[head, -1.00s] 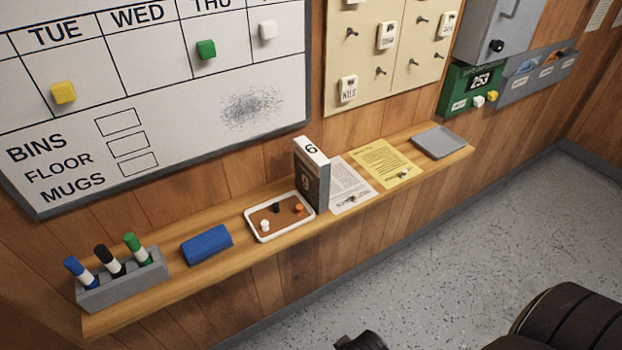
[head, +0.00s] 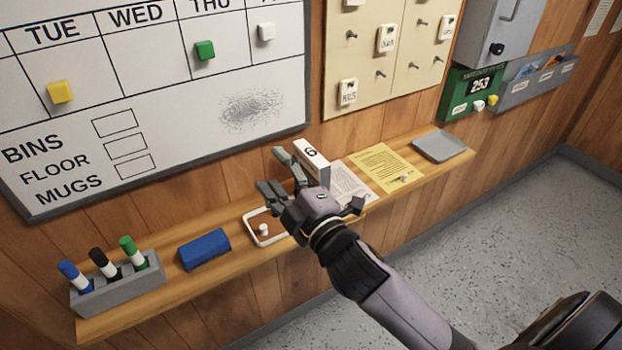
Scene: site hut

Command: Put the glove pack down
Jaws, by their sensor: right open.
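No glove pack can be made out in the head view. My right gripper (head: 308,186) is open, its fingers spread over the shelf (head: 185,279). It is in front of the number block (head: 312,160) marked 6 and the white-rimmed tray (head: 254,236), and hides parts of both. Nothing shows held between its fingers. Whether it touches the block or the tray I cannot tell. My left gripper is not in view.
On the shelf stand a grey marker holder (head: 120,290), a blue block (head: 204,249), a white sheet (head: 350,184), a yellow sheet (head: 383,165) and a grey tray (head: 440,146). The grey tray looks empty. A whiteboard (head: 190,130) hangs above.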

